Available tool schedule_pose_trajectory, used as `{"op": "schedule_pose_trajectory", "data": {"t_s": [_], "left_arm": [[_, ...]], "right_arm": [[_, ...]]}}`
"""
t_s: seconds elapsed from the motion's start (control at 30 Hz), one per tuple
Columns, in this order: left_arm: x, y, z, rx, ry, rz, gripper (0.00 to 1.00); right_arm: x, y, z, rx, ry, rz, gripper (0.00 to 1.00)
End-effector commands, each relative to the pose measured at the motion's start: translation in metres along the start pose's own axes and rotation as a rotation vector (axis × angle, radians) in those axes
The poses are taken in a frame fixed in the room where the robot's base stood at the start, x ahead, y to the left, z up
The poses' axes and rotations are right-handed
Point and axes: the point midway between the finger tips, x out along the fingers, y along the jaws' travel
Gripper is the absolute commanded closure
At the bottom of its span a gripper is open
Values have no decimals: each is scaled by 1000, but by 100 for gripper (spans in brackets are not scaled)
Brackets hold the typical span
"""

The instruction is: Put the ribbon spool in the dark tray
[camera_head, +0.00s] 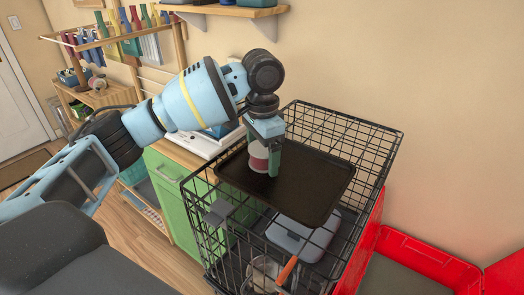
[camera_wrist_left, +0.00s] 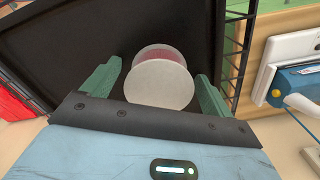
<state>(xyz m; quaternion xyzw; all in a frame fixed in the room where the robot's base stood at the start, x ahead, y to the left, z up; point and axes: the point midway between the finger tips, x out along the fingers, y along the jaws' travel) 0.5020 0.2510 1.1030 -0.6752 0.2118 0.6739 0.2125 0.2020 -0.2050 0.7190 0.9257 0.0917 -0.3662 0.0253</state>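The ribbon spool (camera_head: 258,158), white with a red band, stands at the left end of the dark tray (camera_head: 305,188). In the left wrist view, the spool (camera_wrist_left: 160,82) shows its round white face between the fingers, with the dark tray (camera_wrist_left: 70,45) behind it. My left gripper (camera_head: 264,150) is over the tray's left end, its green fingers pointing down on both sides of the spool. In the left wrist view, the left gripper (camera_wrist_left: 157,88) is open, with a gap between each finger and the spool. My right gripper is not in view.
The tray lies in the top of a black wire basket (camera_head: 378,150). Below it is a grey-blue lidded box (camera_head: 300,238). A red tote (camera_head: 425,258) stands at the right, and a green cabinet (camera_head: 170,195) at the left. Much of the tray's right part is bare.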

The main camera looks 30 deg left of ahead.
Motion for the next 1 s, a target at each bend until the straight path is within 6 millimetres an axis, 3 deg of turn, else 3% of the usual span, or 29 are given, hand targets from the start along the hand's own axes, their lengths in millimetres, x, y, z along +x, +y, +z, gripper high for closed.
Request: {"op": "schedule_pose_trajectory", "data": {"t_s": [0.37, 0.7, 0.8, 1.0], "left_arm": [[-3, 0, 0, 1, 0, 1, 14], [-67, 1, -1, 1, 5, -1, 14], [-92, 1, 0, -1, 7, -6, 14], [-113, 0, 0, 1, 1, -2, 14]], "right_arm": [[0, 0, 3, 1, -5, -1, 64], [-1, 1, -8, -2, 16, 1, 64], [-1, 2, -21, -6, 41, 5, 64], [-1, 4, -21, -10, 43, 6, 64]]}}
